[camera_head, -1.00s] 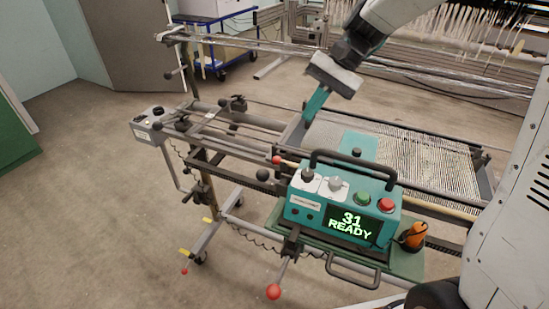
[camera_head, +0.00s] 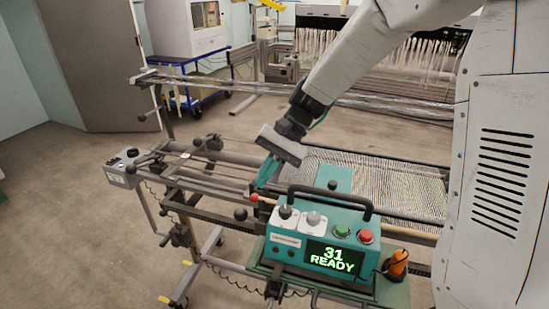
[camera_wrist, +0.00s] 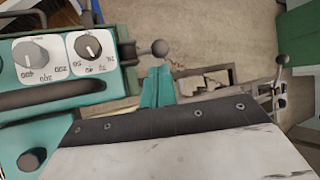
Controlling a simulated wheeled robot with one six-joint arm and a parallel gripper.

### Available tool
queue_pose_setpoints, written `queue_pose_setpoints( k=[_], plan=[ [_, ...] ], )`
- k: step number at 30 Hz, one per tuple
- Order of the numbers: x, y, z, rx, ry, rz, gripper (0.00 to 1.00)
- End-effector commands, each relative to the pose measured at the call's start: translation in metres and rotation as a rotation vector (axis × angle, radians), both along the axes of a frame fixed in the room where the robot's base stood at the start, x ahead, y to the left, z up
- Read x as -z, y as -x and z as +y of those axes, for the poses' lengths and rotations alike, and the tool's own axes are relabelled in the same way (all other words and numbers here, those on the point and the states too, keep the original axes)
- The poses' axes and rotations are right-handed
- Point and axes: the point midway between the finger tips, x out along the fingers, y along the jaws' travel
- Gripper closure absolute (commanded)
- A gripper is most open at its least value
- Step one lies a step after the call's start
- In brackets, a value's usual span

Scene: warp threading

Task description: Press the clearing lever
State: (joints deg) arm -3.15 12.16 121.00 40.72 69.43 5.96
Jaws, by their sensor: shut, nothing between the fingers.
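Several ball-ended levers show, and I cannot tell from any label which is the clearing lever. A red-knobbed lever (camera_head: 254,197) and a dark ball handle (camera_head: 240,214) stand at the left of the teal control box (camera_head: 284,252). In the wrist view a grey ball lever (camera_wrist: 160,47) sticks out beside the box, just beyond my fingertips. My gripper (camera_head: 262,184) has its teal fingers shut and empty, pointing down near the box's upper left corner. The fingers also show in the wrist view (camera_wrist: 157,85). Whether they touch anything is unclear.
The box display (camera_head: 335,259) reads "31 READY". A black carrying handle (camera_head: 330,196), green button (camera_head: 342,230) and red button (camera_head: 365,236) rise from its top. An orange object (camera_head: 398,264) stands right of it. Warp threads (camera_head: 390,185) stretch behind. Open floor lies left.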

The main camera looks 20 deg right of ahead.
Motion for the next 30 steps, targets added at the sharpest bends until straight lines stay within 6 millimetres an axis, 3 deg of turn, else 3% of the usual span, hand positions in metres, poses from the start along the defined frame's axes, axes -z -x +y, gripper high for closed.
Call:
queue_pose_setpoints(
  k=[3, 10, 24, 30],
  plan=[
    [0.018, 0.007, 0.015, -0.003, 0.001, 0.004, 1.0],
    [0.04, 0.014, 0.031, -0.001, 0.0, 0.002, 1.0],
    [0.044, 0.015, 0.035, 0.0, 0.001, 0.0, 1.0],
    [0.045, 0.011, 0.024, 0.019, 0.026, 0.015, 1.0]
  ],
)
